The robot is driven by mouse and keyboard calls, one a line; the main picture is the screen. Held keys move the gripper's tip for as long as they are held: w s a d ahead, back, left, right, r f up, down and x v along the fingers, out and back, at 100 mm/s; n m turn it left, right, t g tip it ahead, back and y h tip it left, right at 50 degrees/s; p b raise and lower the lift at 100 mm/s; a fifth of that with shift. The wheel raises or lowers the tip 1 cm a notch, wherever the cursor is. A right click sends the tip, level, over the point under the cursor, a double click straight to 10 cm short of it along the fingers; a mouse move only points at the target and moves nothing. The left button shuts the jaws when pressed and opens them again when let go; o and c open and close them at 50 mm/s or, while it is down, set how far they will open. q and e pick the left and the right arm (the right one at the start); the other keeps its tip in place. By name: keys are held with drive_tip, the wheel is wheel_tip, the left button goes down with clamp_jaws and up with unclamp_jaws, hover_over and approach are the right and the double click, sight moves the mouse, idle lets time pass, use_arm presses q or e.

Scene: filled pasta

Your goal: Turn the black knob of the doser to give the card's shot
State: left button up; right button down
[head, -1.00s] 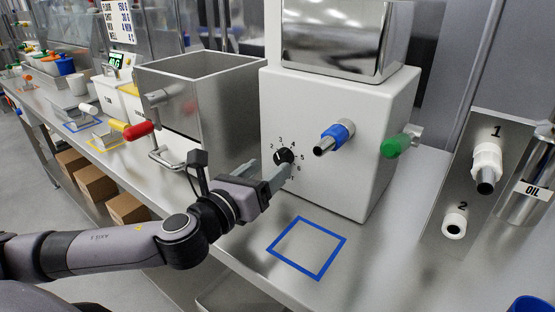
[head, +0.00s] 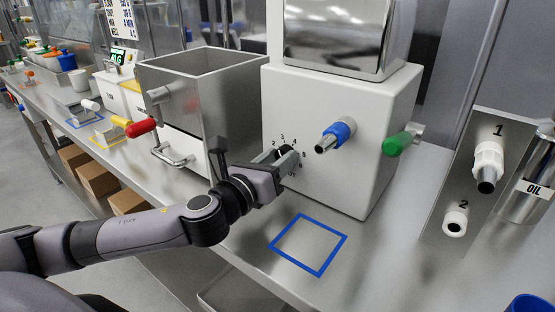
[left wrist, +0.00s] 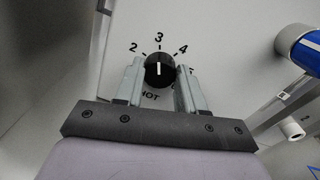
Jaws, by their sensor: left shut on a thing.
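The white doser (head: 345,135) stands on the steel counter, with a black knob (head: 286,151) low on the left of its front. My left gripper (head: 278,160) reaches in from the left and is shut on the knob. In the left wrist view the two fingers (left wrist: 159,68) flank the black knob (left wrist: 160,78). The knob's white mark lies upright, in line with the 3 on the dial. Digits 2, 3 and 4 show there; the 5 and the word SHOT are partly hidden by the fingers. The card (head: 118,20) hangs at the upper left, its text small. My right gripper is not in view.
A blue-collared nozzle (head: 335,134) and a green handle (head: 402,142) stick out of the doser right of the knob. A blue square outline (head: 310,244) on the counter is empty. A steel bin (head: 200,85) with a red-handled lever (head: 141,128) stands left.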

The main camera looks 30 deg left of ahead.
use_arm(q)
drive_tip(key=shift+n, duration=0.3)
drive_tip(key=n+p, duration=0.2)
drive_tip(key=n, duration=0.1)
drive_tip(key=shift+n, duration=0.3)
drive_tip(key=n+p, duration=0.1)
drive_tip(key=n, duration=0.4)
drive_tip(key=shift+a+p, duration=0.1)
drive_tip(key=shift+p, duration=0.25)
drive_tip(key=shift+n, duration=0.3)
drive_tip(key=o, duration=1)
drive_tip(key=shift+o, duration=0.2)
drive_tip(key=shift+s, duration=0.1)
